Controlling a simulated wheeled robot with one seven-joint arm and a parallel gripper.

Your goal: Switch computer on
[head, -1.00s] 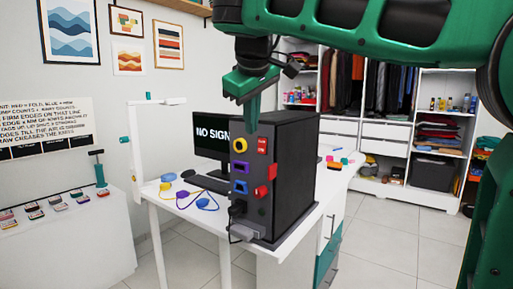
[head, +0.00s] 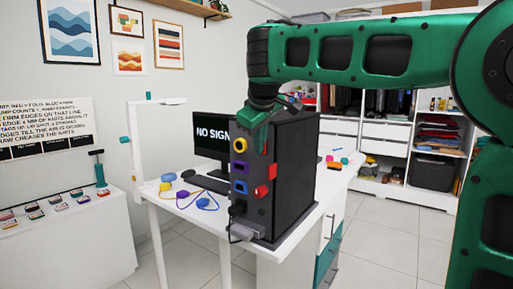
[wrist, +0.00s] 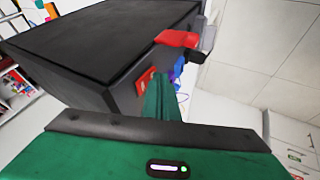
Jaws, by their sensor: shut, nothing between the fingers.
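The black computer tower (head: 292,175) stands upright on the white desk. Its narrow front panel carries a yellow ring (head: 240,145), purple and blue sockets, and a red piece (head: 271,171) sticking out. The monitor (head: 211,135) behind it reads "NO SIGN", the rest hidden. My gripper (head: 255,146) is shut and empty, pointing down at the upper front of the tower. It covers the panel's upper right corner. In the wrist view, the shut fingers (wrist: 160,82) are beside a red-orange square (wrist: 145,80) on the panel; I cannot tell whether they touch it.
The white desk (head: 160,205) holds a keyboard (head: 205,184) and coloured plugs with cables left of the tower. A black plug and cable sit low on the panel. A white side table (head: 60,250) stands left, open wardrobe shelves behind. Tiled floor shows between.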

